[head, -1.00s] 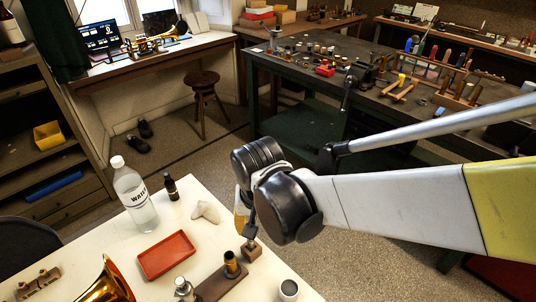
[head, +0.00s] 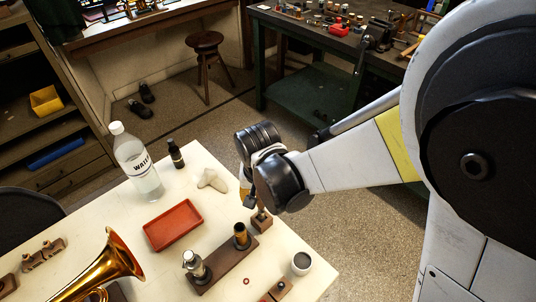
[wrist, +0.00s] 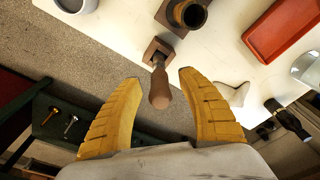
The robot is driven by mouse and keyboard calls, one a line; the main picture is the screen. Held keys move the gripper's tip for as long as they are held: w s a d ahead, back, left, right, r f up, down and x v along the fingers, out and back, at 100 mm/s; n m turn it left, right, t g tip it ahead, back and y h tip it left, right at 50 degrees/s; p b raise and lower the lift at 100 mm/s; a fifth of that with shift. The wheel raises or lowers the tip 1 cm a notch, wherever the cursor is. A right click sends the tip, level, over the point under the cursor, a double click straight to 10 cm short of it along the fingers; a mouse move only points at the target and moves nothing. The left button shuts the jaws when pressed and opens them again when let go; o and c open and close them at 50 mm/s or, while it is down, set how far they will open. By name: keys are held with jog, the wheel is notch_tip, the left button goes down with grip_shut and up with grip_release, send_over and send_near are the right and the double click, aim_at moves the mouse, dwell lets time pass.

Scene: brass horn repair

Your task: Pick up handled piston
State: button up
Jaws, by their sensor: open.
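The handled piston (wrist: 160,88) shows in the wrist view as a brown rounded wooden handle on a thin stem. Its lower end is at a small square wooden block (wrist: 157,50) on the white table; the block also shows in the head view (head: 262,221). My gripper (wrist: 160,79) is open, its two yellow ridged fingers on either side of the handle with gaps on both sides. It is empty. In the head view my gripper (head: 246,197) hangs just above and left of the block, and my wrist hides most of the handle.
Near the block are a wooden stand (head: 222,267) with a brass tube (head: 241,236) and a silver piece (head: 194,264), a white cup (head: 301,263) and a red tray (head: 172,225).

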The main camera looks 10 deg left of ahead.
jog(key=shift+w+f, duration=0.15)
jog(key=shift+f, duration=0.55)
grip_shut()
jog(key=shift+r, duration=0.1)
notch_tip(320, 180, up, 5)
jog(key=p, duration=0.2)
jog(key=shift+p, duration=0.3)
jog(key=d+r+p, duration=0.3)
jog(key=d+r, duration=0.3)
jog(key=d, duration=0.5)
jog(key=shift+w+d, duration=0.3)
